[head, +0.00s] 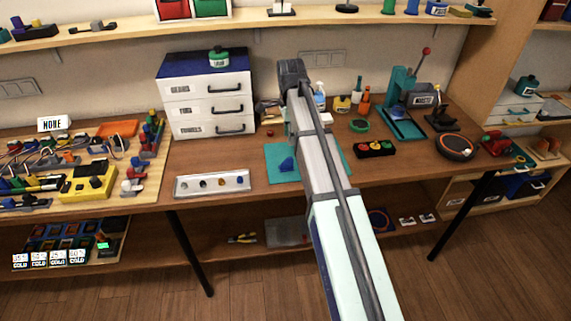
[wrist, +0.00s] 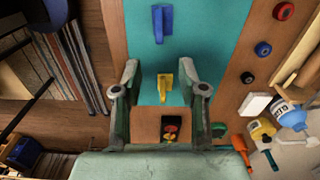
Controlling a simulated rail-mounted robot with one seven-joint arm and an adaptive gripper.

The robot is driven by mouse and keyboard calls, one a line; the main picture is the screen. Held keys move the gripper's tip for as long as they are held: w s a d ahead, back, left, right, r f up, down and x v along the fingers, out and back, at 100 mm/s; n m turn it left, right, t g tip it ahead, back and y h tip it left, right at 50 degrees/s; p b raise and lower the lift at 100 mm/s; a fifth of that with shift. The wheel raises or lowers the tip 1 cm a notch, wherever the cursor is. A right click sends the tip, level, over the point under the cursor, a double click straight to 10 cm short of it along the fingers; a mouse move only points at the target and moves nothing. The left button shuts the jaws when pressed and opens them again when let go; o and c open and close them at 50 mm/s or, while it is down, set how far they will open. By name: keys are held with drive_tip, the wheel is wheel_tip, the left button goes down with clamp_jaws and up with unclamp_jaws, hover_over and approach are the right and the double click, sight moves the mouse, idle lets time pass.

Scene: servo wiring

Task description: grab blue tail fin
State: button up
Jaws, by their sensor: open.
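The blue tail fin (head: 287,164) lies on the teal mat (head: 276,151) in the head view, just left of my arm. In the wrist view the blue fin (wrist: 162,22) is near the top centre on the mat (wrist: 200,24), beyond my fingertips and apart from them. My gripper (wrist: 163,82) is open and empty in the wrist view. A yellow piece (wrist: 163,88) on the mat shows between the fingers, below the blue fin. In the head view my arm hides my gripper and part of the mat.
A black button box (head: 375,148) sits right of the mat. A tray of small parts (head: 213,184) lies to the left. A white drawer cabinet (head: 208,105) and bottles (head: 320,96) stand behind. Bare wood surrounds the mat.

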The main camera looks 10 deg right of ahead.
sight(288, 158)
wheel_tip(288, 158, down, 6)
drive_tip(key=shift+r+p, duration=0.15)
drive_tip(key=shift+p, duration=0.45)
drive_tip(key=shift+a+f+p, duration=0.15)
drive_tip(key=shift+f+p, duration=0.35)
drive_tip(key=shift+f, duration=0.5)
drive_tip(key=shift+a+f+p, duration=0.15)
drive_tip(key=shift+f+p, duration=0.35)
drive_tip(key=shift+f, duration=1.1)
clamp_jaws()
